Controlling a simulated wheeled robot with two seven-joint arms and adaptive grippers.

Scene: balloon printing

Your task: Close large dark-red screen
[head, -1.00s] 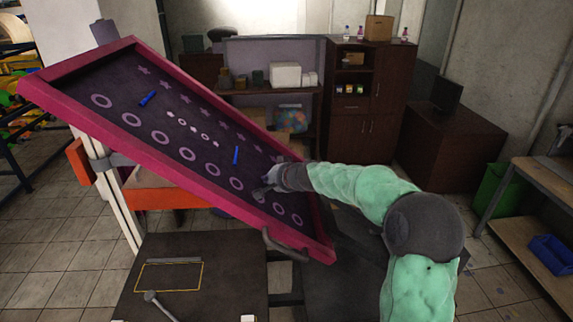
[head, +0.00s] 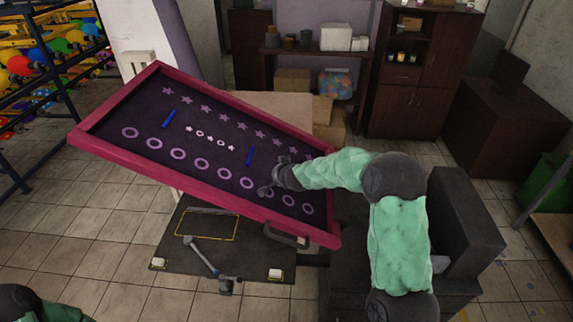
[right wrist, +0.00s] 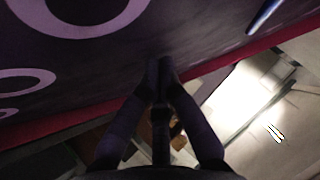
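The large dark-red screen (head: 205,187) has a dark face with pale rings and stars. In the head view it is raised and tilted, its left end high above the dark table (head: 215,255) and its right end low. My right gripper (head: 266,190) reaches over the face near the front frame bar. The right wrist view shows the gripper fingertips (right wrist: 160,72) together with nothing visible between them, close to the dark face and red frame (right wrist: 100,112). I cannot tell whether they touch it. My left gripper is out of view; only part of that arm shows at the bottom left.
Two blue pieces (head: 169,119) lie on the screen face. A handle (head: 286,236) sits at the front right edge. A metal arm (head: 205,258) stands on the table. Balloon racks (head: 50,60) are at left, cabinets (head: 415,85) behind. Floor at front is clear.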

